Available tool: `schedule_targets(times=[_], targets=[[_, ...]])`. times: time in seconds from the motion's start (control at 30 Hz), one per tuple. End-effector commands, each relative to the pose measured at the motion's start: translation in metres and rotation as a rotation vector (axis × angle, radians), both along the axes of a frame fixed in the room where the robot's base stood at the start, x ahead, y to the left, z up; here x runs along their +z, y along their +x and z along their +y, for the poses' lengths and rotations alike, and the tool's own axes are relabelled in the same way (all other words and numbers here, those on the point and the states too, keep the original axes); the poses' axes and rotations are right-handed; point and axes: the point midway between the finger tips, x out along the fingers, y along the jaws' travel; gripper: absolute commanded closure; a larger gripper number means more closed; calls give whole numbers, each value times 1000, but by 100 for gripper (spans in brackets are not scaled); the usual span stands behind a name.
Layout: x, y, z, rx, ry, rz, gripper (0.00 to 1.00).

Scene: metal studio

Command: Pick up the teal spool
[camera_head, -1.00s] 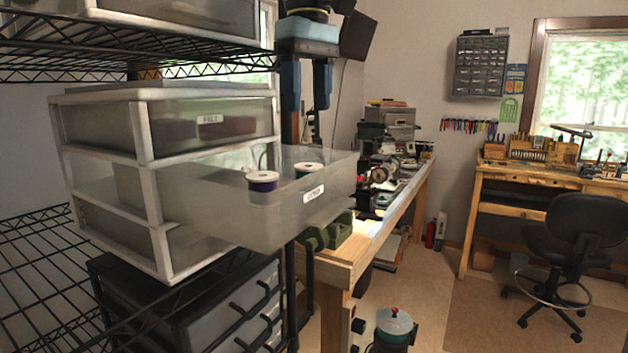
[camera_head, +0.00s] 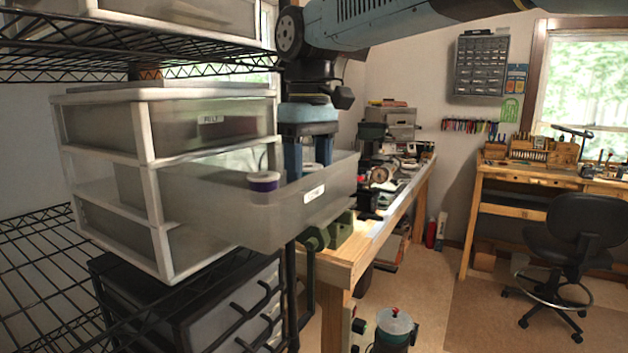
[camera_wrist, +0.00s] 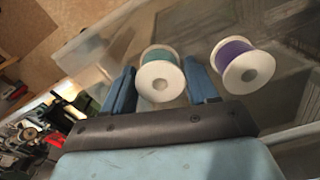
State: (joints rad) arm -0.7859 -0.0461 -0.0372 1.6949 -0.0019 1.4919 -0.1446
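The teal spool (camera_wrist: 159,76) has white flanges and stands in the open drawer. In the wrist view it lies between the two blue fingers of my gripper (camera_wrist: 162,88), with a small gap visible beside each finger. In the head view my gripper (camera_head: 307,165) points down into the drawer, and its fingers and the drawer wall hide the teal spool. My gripper is open around the spool. A purple spool (camera_wrist: 240,65) stands just right of the right finger in the wrist view; it also shows in the head view (camera_head: 263,182), left of my gripper.
The translucent drawer (camera_head: 225,205) is pulled out from a white-framed drawer unit (camera_head: 148,185) on a black wire rack (camera_head: 40,250). Drawer walls stand close around my gripper. A wooden workbench (camera_head: 350,262) lies behind. A chair (camera_head: 585,235) stands far right.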

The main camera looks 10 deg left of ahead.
Motion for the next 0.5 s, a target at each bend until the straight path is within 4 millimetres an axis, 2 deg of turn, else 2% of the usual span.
schedule_targets(times=[0.1,0.33,0.5], targets=[[-7,0,0,0,-1,1,42],[-7,0,0,-1,-1,1,43],[-7,0,0,-1,-1,1,60]])
